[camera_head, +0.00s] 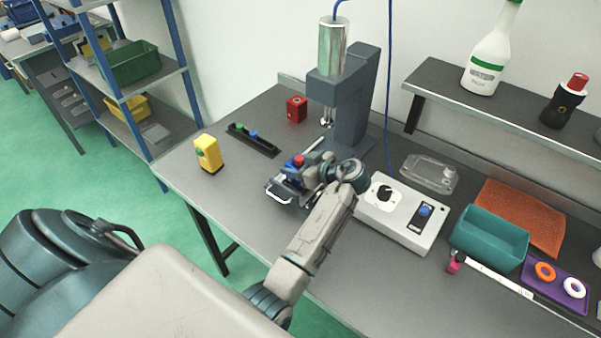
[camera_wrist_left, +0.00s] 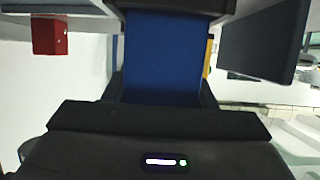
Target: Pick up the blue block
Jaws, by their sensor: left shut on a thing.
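The blue block (camera_wrist_left: 165,55) fills the middle of the left wrist view, between the dark jaws of my left gripper. In the head view my left gripper (camera_head: 290,182) is over the bench, in front of the grey press, and is shut on the block. Only a small blue part of the block (camera_head: 293,164) shows there, with a red spot just above it. The gripper hides the rest, and I cannot tell whether the block touches the bench. My right gripper is not in view.
A yellow block (camera_head: 208,153), a black tray (camera_head: 262,147) and a red block (camera_head: 297,108) are left of the press (camera_head: 362,110). A white control box (camera_head: 402,220), teal bin (camera_head: 489,238) and purple tray (camera_head: 552,298) are to the right. Bare bench surrounds the gripper's left side.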

